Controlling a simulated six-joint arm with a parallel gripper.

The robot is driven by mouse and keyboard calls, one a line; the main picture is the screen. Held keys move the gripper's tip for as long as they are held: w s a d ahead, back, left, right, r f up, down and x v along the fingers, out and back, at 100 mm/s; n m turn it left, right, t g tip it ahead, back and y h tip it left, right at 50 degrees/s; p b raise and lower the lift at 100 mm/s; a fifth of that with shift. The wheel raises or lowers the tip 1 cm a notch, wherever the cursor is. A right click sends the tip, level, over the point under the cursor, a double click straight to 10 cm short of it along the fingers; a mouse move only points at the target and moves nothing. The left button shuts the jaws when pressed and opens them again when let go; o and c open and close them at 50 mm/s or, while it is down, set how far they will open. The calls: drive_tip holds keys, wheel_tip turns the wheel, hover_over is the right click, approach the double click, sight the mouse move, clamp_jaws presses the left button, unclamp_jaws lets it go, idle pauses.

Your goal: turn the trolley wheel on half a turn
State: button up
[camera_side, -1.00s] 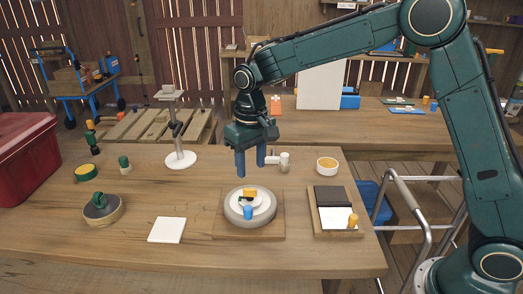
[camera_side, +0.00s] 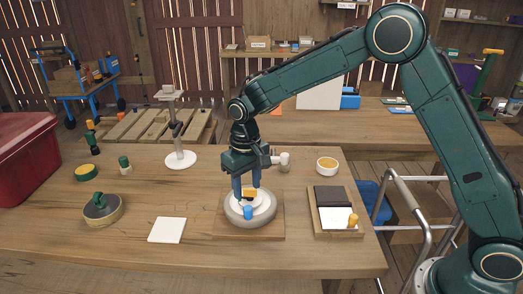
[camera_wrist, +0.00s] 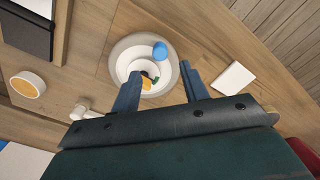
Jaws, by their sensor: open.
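The trolley wheel (camera_side: 232,213) is a grey ring with a white centre, lying flat on a square wooden board (camera_side: 276,232). A blue peg (camera_side: 248,212) stands on its near side, and a yellow block (camera_side: 249,193) sits near its hub. In the wrist view the wheel (camera_wrist: 118,50) shows the blue peg (camera_wrist: 160,50) and the yellow piece (camera_wrist: 146,84), with something dark green beside it. Whether the fingertips touch the wheel is unclear.
A white square (camera_side: 167,230) lies left of the board. A wooden tray (camera_side: 338,232) with a dark panel and an orange-topped peg is at right. A yellow-filled bowl (camera_side: 327,166), a white fitting (camera_side: 284,160) and a white stand (camera_side: 180,160) are behind. A green-handled disc (camera_side: 103,210) sits left.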

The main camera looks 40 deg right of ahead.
sight(248, 208)
wheel_tip(248, 208, down, 9)
drive_tip(key=shift+r, duration=0.2)
idle(0.4)
clamp_jaws()
